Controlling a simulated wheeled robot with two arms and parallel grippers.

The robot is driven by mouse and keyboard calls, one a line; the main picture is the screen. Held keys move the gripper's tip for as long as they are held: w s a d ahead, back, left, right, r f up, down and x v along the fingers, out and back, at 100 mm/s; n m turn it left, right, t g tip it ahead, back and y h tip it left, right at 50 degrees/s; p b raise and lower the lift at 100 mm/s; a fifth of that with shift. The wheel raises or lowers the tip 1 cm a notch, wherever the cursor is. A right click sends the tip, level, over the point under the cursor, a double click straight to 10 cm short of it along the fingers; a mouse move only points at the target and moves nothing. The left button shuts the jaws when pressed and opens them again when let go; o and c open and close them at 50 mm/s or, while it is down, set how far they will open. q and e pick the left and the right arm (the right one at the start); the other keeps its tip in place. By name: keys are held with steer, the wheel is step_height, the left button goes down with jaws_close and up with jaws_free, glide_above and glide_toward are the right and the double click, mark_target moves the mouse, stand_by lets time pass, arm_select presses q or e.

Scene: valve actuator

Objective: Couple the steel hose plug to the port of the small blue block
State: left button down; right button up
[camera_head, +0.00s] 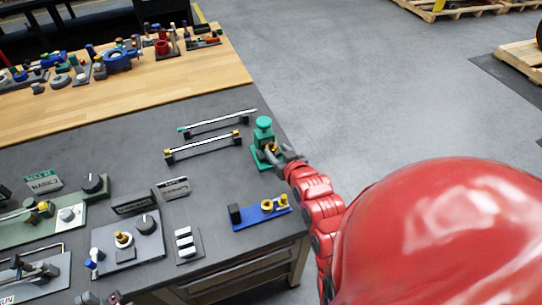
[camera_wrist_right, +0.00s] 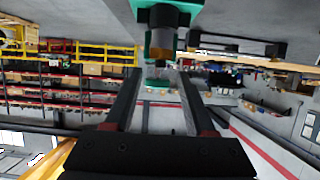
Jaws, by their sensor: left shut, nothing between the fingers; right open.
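The small blue block (camera_head: 262,211) lies near the table's front right corner, with brass fittings (camera_head: 281,201) on top and a black piece at its left end. I cannot tell which fitting is its port. A teal upright device (camera_head: 263,135) stands behind it. My right gripper (camera_head: 279,154) is beside this device. In the right wrist view the fingers of my right gripper (camera_wrist_right: 160,80) are open and empty, below the device's brass and grey end (camera_wrist_right: 161,45). I cannot clearly make out the steel hose plug. My left gripper (camera_head: 101,299) is shut and empty at the bottom edge, partly cut off.
Two rods on black holders (camera_head: 203,146) lie left of the teal device. A grey plate with a knob (camera_head: 128,244) and a green fixture (camera_head: 70,214) stand further left. A wooden strip (camera_head: 120,88) with several parts is behind. Dark table between the fixtures is clear.

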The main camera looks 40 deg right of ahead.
mark_target(272, 146)
steer(key=shift+w+d+f, duration=0.1)
steer(key=shift+w+f, duration=0.1)
steer(key=shift+w, duration=0.15)
steer(key=shift+w+r+p, duration=0.15)
steer(key=shift+w+p, duration=0.2)
steer(key=shift+w, duration=0.1)
steer(key=p+x, duration=0.2)
steer(key=x, duration=0.1)
steer(key=shift+w+d+f, duration=0.25)
steer(key=shift+w+f, duration=0.25)
steer(key=shift+w, duration=0.1)
jaws_close()
steer(key=shift+s, duration=0.1)
